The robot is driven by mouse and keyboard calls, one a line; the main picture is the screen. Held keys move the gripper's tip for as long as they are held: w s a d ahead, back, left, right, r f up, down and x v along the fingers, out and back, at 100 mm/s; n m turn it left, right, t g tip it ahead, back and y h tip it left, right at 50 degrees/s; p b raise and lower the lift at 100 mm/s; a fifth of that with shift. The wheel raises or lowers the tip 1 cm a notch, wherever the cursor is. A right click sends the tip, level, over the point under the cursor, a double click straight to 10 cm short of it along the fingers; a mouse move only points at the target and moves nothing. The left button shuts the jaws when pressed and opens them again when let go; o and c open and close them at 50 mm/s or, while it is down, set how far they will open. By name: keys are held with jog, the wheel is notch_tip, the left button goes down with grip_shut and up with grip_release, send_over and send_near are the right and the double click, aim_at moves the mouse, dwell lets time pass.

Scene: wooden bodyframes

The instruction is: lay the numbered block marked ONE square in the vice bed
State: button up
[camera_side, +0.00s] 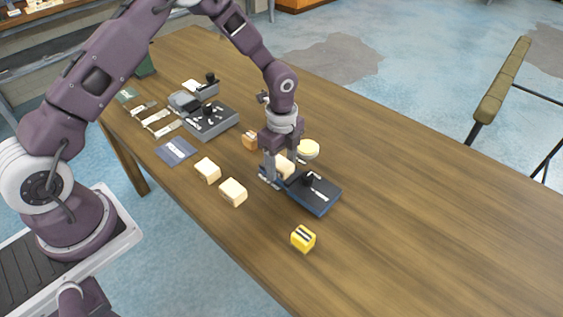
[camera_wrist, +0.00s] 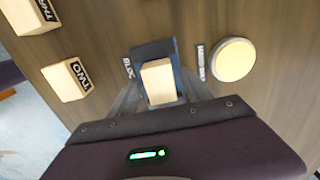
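A plain cream wooden block (camera_wrist: 158,82) sits between the fingers of my gripper (camera_side: 281,174), over the near end of the blue-edged dark vice (camera_side: 318,194). The number on this block is not visible. The fingers flank it closely; whether they press on it is unclear. In the side view the block (camera_side: 285,167) is partly hidden by my gripper. I cannot tell whether it rests on the vice bed or hangs just above. The vice (camera_wrist: 152,47) also shows beyond the block in the wrist view.
Blocks marked TWO (camera_wrist: 66,80) and THREE (camera_wrist: 30,15) lie left of the vice. A round cream disc (camera_wrist: 234,60) lies close on its right. A yellow block (camera_side: 303,238) stands nearer the front edge. Grey fixtures (camera_side: 210,120) stand farther back. The table's right side is clear.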

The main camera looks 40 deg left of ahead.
notch_tip(320, 180, up, 12)
jog(key=shift+r, duration=0.25)
dwell(0.3)
notch_tip(320, 180, up, 6)
jog(key=n, duration=0.2)
send_over(281, 163)
jog(key=s, duration=0.3)
jog(key=s+a+r+n+t+y, duration=0.1)
jog(key=s+a+r+n+t, duration=0.15)
jog(key=s+r+n, duration=0.45)
jog(key=s+r+n+t, duration=0.1)
jog(key=s+n, duration=0.3)
jog(key=s, duration=0.5)
jog(key=s+r+n+t+h, duration=0.1)
jog(key=s+r+n+t, duration=0.1)
jog(key=s+n, duration=0.3)
jog(key=s+r, duration=0.1)
jog(key=s, duration=0.2)
jog(key=shift+s+d+r, duration=0.2)
jog(key=shift+s+r, duration=0.1)
jog(key=shift+s, duration=0.1)
